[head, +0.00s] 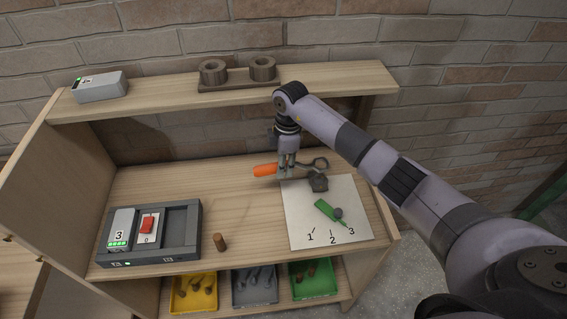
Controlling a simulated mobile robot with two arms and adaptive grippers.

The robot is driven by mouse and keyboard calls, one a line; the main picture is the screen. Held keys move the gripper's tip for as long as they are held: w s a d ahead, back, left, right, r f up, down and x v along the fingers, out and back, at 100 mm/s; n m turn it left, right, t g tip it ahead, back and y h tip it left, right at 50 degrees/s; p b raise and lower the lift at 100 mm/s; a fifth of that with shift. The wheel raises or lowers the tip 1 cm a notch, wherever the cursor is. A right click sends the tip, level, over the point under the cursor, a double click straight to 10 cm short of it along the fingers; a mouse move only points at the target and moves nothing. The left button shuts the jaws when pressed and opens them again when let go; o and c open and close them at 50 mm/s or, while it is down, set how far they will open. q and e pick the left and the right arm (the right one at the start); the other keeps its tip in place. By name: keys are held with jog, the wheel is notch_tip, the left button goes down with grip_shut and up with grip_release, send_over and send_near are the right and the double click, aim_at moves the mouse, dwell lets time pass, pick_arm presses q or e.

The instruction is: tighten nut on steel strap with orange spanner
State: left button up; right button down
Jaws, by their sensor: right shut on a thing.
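The orange spanner (264,170) lies across the work surface, its orange handle to the left and its dark ring end to the right. My right gripper (287,174) points down from above and is shut on the spanner near where handle meets shank. A dark grey lump (319,184), possibly the nut, sits just below the ring end at the top edge of the white sheet; the ring is not around it. I cannot make out the steel strap. A green pointer (325,209) with a grey knob lies on the sheet near its marks 1, 2 and 3. My left gripper is out of view.
The white sheet (301,215) lies at right. Yellow, grey and green bins sit below. An upper shelf (338,79) overhangs the back. The bench centre is clear.

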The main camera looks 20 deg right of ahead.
notch_tip(320, 180, down, 4)
jog(key=shift+r+b, duration=0.15)
jog(key=shift+b, duration=1.05)
jog(key=shift+s, duration=0.15)
jog(key=s+n+p, duration=0.2)
jog(key=n, duration=0.1)
jog(key=s+n+p, duration=0.1)
jog(key=s, duration=0.1)
jog(key=shift+d+r, duration=0.1)
jog(key=shift+d, duration=0.2)
jog(key=s+n, duration=0.1)
jog(key=s+d+n, duration=0.1)
jog(key=s+n, duration=0.1)
jog(key=s+d+n, duration=0.1)
jog(key=n, duration=0.1)
jog(key=shift+s+d+g+p, duration=0.1)
jog(key=shift+s+g+p, duration=0.2)
jog(key=shift+s+g, duration=0.1)
jog(key=shift+s+d+f+n, duration=0.15)
jog(key=shift+f+n, duration=0.25)
jog(key=shift+n, duration=0.1)
jog(key=shift+f+b, duration=0.2)
jog(key=shift+b, duration=0.1)
jog(key=shift+f, duration=0.15)
